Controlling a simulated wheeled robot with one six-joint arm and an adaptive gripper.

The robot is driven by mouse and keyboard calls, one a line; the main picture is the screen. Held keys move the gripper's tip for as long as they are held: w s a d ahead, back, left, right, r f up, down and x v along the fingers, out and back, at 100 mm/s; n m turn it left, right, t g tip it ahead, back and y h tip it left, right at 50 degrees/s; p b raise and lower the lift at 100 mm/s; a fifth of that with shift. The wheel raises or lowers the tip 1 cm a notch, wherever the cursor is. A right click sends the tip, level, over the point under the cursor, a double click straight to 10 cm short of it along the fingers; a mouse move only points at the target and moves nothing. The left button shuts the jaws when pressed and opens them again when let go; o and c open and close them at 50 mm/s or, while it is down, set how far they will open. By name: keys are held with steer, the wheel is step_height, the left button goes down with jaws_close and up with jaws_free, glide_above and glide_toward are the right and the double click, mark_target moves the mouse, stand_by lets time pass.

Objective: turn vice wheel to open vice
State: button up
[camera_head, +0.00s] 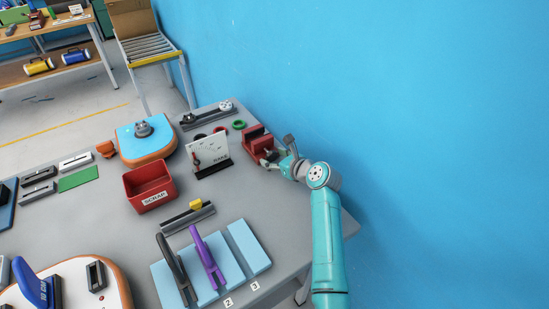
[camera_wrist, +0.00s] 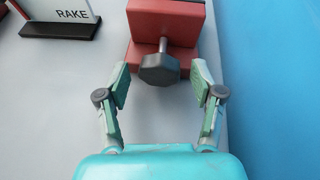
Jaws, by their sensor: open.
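The red vice (camera_head: 256,139) stands at the far right end of the grey table, close to the blue wall. In the wrist view the vice (camera_wrist: 166,22) is at the top, with a dark grey faceted wheel (camera_wrist: 160,70) on a short metal shaft facing me. My gripper (camera_head: 283,150) is at the near side of the vice. In the wrist view my gripper (camera_wrist: 160,80) is open, with one finger on each side of the wheel and visible gaps between. Nothing is held. The vice jaws' gap cannot be judged clearly.
A white RAKE sign (camera_head: 210,152) on a dark base stands left of the vice. A red SCRAP bin (camera_head: 149,187), light blue boards (camera_head: 248,246) and a green ring (camera_head: 239,125) are also on the table. The blue wall (camera_head: 400,120) bounds the right.

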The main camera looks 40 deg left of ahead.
steer(key=c, duration=1.1)
steer(key=shift+s, duration=0.1)
steer(key=n+t, duration=0.1)
steer(key=n, duration=0.1)
steer(key=n+t+h, duration=0.1)
steer(key=n+t, duration=0.1)
steer(key=shift+s+a+f, duration=0.1)
steer(key=shift+s, duration=0.05)
steer(key=n+t, duration=0.1)
steer(key=n, duration=0.2)
steer(key=shift+t, duration=0.3)
steer(key=shift+s+f+n+t+h, duration=0.1)
steer(key=shift+n+t+h, duration=0.2)
steer(key=shift+n+t, duration=0.65)
steer(key=shift+n, duration=0.35)
